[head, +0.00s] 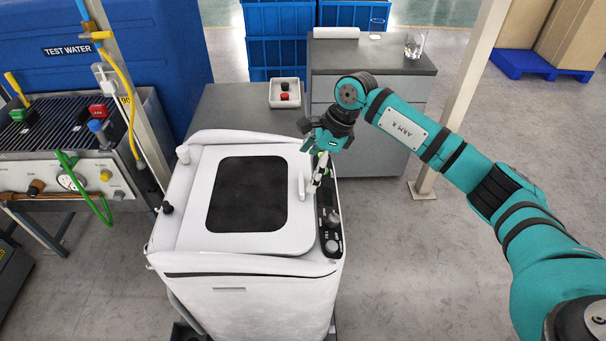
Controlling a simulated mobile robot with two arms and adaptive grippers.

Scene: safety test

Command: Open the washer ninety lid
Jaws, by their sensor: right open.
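The washer (245,291) is a white top-loading machine standing in front of me. Its lid (196,207) lies flat and closed on top, with a dark window (248,194) in it. A dark control panel with knobs (332,236) sits to the right of the lid. My right gripper (317,181) is open and points down just right of the handle, above the panel's far end. I cannot tell whether a finger touches the handle. My left gripper is not in view.
A bench with hoses and gauges (70,172) stands at the left, by a post. Behind the washer are a low grey surface with a small white tray (285,92) and a grey cabinet (415,66) bearing glasses. Floor at the right (400,270) is clear.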

